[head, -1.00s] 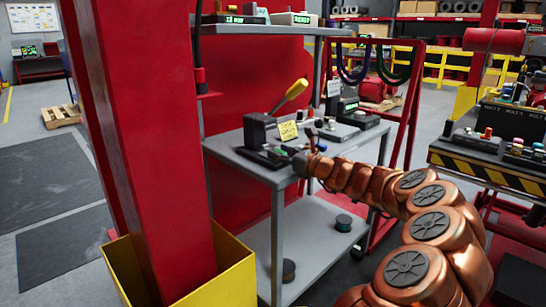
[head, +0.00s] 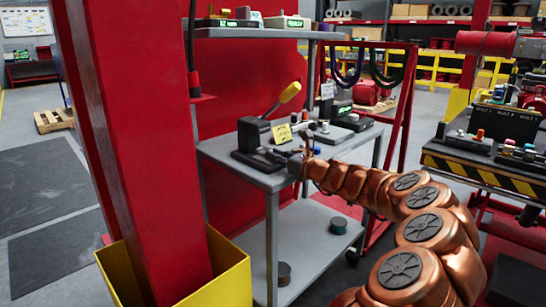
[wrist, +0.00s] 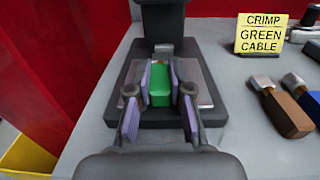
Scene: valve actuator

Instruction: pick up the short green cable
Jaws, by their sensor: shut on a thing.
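The short green cable (wrist: 159,92) shows in the wrist view as a small green block with a metal end pointing away from me. It lies in line with the dark base of the crimp press (wrist: 116,108). My gripper (wrist: 161,86) is shut on it, with a purple pad on each side. I cannot tell whether the cable still touches the base. In the head view my gripper (head: 298,150) is small at the front of the crimp press (head: 253,134), and the cable cannot be made out there. A yellow sign (wrist: 262,34) reads "CRIMP GREEN CABLE".
Blue (wrist: 306,96) and brown (wrist: 286,114) cable pieces lie to the right on the grey bench (head: 230,152). A red post (head: 140,150) stands at the left. A striped cart (head: 490,172) stands at the right.

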